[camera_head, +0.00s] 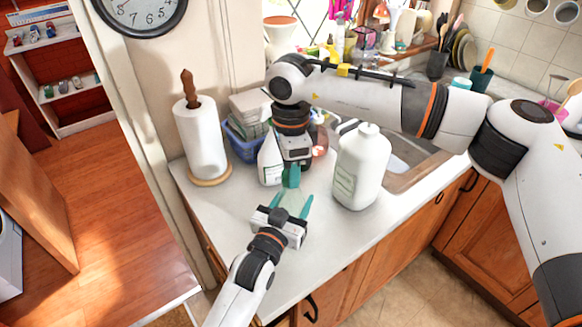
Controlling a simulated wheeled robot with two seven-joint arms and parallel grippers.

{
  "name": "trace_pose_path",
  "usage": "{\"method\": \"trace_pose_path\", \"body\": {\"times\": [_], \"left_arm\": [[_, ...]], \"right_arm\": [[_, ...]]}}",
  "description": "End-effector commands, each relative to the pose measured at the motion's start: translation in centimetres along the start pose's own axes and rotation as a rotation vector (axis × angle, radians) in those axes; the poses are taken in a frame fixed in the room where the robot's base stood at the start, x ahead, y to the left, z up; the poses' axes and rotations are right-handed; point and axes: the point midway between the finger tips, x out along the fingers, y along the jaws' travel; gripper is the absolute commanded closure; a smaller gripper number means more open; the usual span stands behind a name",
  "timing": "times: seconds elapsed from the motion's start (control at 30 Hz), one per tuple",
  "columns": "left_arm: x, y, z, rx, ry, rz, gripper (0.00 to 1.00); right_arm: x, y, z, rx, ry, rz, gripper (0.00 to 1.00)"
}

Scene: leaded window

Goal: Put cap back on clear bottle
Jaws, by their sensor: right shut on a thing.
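My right gripper (291,180) reaches in from the right and points down over the counter, with its teal fingers close together. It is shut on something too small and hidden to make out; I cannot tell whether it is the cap. My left gripper (293,204) comes from below, just in front of the right one, with its teal fingers spread apart. A pale patch shows between them, and I cannot tell what it is. A whitish bottle (268,163) stands behind, partly covered by the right gripper. I cannot tell whether it is the clear bottle. No loose cap can be made out.
A large white jug (361,168) stands on the counter (235,225) right of both grippers. A paper towel roll (201,140) on a wooden holder stands left. A blue basket (243,146) sits behind, and the sink (408,160) is right. The counter's front left is clear.

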Motion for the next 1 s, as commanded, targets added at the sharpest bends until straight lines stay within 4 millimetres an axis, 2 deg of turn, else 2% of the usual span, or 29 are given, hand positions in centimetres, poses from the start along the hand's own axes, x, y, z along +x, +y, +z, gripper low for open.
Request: {"method": "trace_pose_path", "body": {"times": [0.17,0.53,0.6,0.73,0.77,0.9,1.0], "left_arm": [[-0.01,0.00,-0.03,0.000,0.001,0.000,1.00],[-0.01,-0.01,-0.03,0.000,0.001,0.000,1.00],[-0.01,-0.01,-0.03,0.000,0.001,0.000,1.00],[-0.01,-0.02,-0.03,0.000,0.001,0.000,1.00],[-0.01,-0.02,-0.03,0.000,0.001,0.000,1.00],[-0.01,-0.02,-0.03,0.000,0.001,0.000,1.00],[-0.01,-0.02,-0.03,0.000,0.001,0.000,1.00]], "right_arm": [[0.00,0.01,-0.02,0.136,0.000,0.000,0.93],[0.05,0.02,-0.06,0.932,0.001,-0.001,0.94],[0.05,0.02,-0.06,1.012,0.001,-0.001,0.94],[0.05,0.03,-0.05,1.003,0.001,0.000,0.94],[0.04,0.03,-0.05,1.002,0.001,0.000,0.63],[0.04,0.03,-0.05,1.001,0.001,0.000,0.41],[0.04,0.03,-0.05,1.000,0.001,0.000,0.41]]}}
